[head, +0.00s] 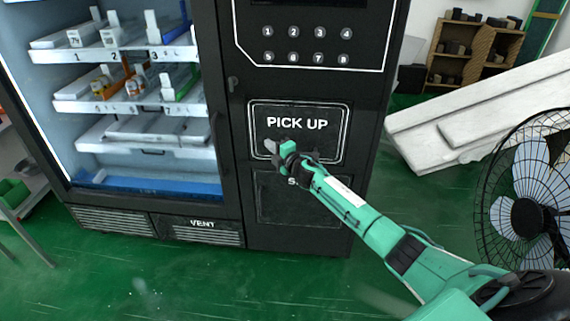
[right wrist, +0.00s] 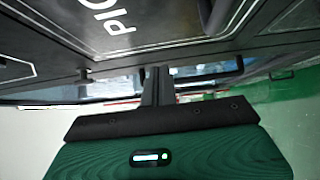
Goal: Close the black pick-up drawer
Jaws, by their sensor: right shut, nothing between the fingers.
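The black pick-up drawer (head: 298,123) has a white outline and the words PICK UP, on the lower right front of the vending machine. In the head view its face looks nearly flush with the machine, but I cannot tell whether a gap is left. My right gripper (head: 271,147) is shut and empty, in front of the drawer's lower left part. My green arm and gripper hide the lower edge. In the right wrist view the lettered drawer front (right wrist: 120,40) fills the top, beyond the shut fingers (right wrist: 156,85). Contact cannot be told. My left gripper is out of view.
A caged fan (head: 530,200) stands at right. White slabs (head: 470,115) lie behind it. Green floor (head: 200,285) is clear in front.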

